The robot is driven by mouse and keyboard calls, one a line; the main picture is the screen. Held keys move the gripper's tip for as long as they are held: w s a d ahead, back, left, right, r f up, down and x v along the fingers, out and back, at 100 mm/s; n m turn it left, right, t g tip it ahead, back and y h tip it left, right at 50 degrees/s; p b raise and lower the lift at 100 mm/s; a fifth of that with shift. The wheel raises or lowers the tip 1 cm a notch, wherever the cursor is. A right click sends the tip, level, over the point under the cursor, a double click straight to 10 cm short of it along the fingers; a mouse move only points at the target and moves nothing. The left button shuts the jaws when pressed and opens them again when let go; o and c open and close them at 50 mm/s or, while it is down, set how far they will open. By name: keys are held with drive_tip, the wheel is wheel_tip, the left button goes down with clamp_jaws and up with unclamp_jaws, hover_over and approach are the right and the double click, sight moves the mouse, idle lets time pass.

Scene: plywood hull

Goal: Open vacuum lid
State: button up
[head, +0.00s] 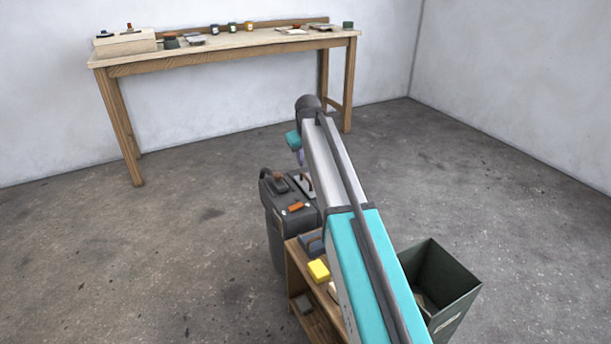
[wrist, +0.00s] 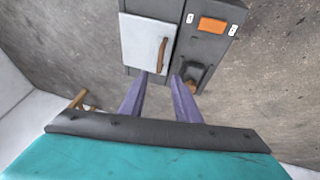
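The vacuum (head: 280,228) is a dark grey canister on the floor, left of my arm in the head view. In the wrist view its top (wrist: 205,48) is seen from above, with a pale flat lid (wrist: 138,42) lying in a dark frame. A brown curved handle (wrist: 162,54) stands near the lid's right edge. My gripper (wrist: 160,77) is open, its two purple fingers apart with nothing visible between them. In the picture the fingertips lie just below the handle; the height gap is unclear. In the head view my gripper (head: 300,158) is partly hidden by my arm.
An orange label (wrist: 212,25) and a dark latch-like part (wrist: 196,73) are right of the lid. A low wooden shelf (head: 298,265) with a yellow item (head: 318,270) stands close to the vacuum. A green bin (head: 455,305) is at right. A workbench (head: 225,52) lines the wall.

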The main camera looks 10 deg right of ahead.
sight(306, 176)
drive_tip(key=b+x, duration=0.2)
drive_tip(key=x, duration=0.9)
drive_tip(key=shift+b, duration=0.4)
clamp_jaws()
